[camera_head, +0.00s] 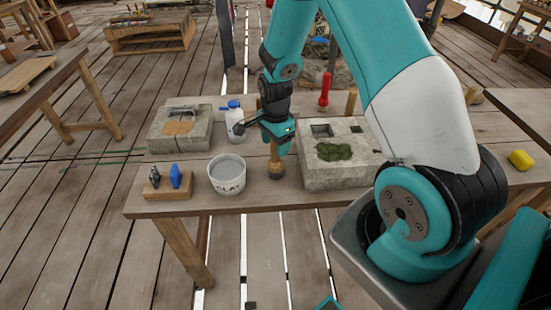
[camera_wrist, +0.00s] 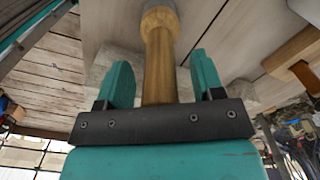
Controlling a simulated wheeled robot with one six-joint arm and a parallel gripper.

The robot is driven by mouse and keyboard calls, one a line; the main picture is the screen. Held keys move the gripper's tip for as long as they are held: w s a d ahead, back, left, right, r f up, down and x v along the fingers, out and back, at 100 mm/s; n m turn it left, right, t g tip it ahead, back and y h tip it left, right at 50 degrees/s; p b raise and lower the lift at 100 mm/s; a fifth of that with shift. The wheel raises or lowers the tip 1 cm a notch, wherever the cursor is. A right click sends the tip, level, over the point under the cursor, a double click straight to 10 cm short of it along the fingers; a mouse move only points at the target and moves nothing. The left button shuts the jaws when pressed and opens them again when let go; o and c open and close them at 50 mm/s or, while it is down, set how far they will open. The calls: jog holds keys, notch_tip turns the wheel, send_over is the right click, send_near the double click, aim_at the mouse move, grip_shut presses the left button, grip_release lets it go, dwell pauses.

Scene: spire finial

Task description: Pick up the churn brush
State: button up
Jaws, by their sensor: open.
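The churn brush (camera_head: 275,160) stands upright near the front edge of the wooden table, between a white bucket and a stone block. It has a wooden handle and a darker round lower end. My gripper (camera_head: 276,143) is over its top, pointing down. In the wrist view the wooden handle of the churn brush (camera_wrist: 158,70) lies between the two teal fingers of my gripper (camera_wrist: 162,82). The fingers are open, with a gap on each side of the handle. The handle's top is hidden by the gripper.
The white bucket (camera_head: 227,175) stands just left of the brush. A stone block with green moss (camera_head: 330,178) is close on the right. Behind are a blue-topped white bottle (camera_head: 235,124), another stone block (camera_head: 180,138) and a red tool (camera_head: 324,92). A wooden holder (camera_head: 167,190) is at front left.

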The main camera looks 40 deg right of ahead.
jog(key=c, duration=1.1)
